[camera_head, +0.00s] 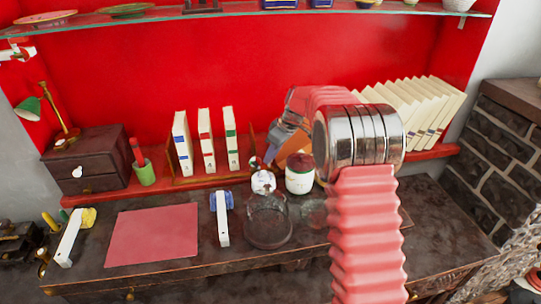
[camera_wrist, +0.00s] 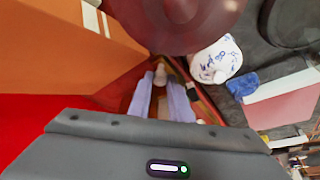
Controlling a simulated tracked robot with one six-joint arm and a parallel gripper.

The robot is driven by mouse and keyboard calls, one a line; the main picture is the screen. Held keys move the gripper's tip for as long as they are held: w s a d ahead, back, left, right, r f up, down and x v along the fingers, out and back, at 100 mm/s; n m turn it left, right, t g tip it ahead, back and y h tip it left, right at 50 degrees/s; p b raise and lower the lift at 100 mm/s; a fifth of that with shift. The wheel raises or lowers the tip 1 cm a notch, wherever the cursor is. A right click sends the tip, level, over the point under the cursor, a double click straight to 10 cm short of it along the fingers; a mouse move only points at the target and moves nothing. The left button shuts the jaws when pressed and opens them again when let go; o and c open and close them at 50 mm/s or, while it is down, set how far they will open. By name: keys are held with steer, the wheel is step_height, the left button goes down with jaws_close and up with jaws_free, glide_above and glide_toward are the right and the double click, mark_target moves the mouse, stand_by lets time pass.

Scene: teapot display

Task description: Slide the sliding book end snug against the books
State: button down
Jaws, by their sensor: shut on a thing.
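Three pale upright books, with blue (camera_head: 183,145), red (camera_head: 206,141) and green (camera_head: 229,138) spine marks, stand in a wooden rack on the red shelf, with gaps between them. My gripper (camera_head: 268,156) is at the rack's right end, a short way right of the green-marked book. In the wrist view my gripper (camera_wrist: 161,100) has its two lavender fingers shut around a small pale knob (camera_wrist: 160,75), which looks like part of the sliding book end. The rest of the book end is mostly hidden by the fingers. The books do not show clearly in the wrist view.
The pot also shows in the wrist view (camera_wrist: 216,60). An orange object (camera_head: 294,145) is close behind. Leaning pale books (camera_head: 425,110) fill the shelf's right.

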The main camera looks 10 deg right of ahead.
steer(key=a, duration=1.9)
steer(key=shift+a, duration=0.3)
steer(key=c, duration=2)
jaws_free()
steer(key=o, duration=0.4)
steer(key=shift+d, duration=0.1)
steer(key=shift+r, duration=0.1)
steer(key=v, duration=1.3)
steer(key=shift+s+d+r, duration=0.1)
steer(key=shift+r, duration=0.15)
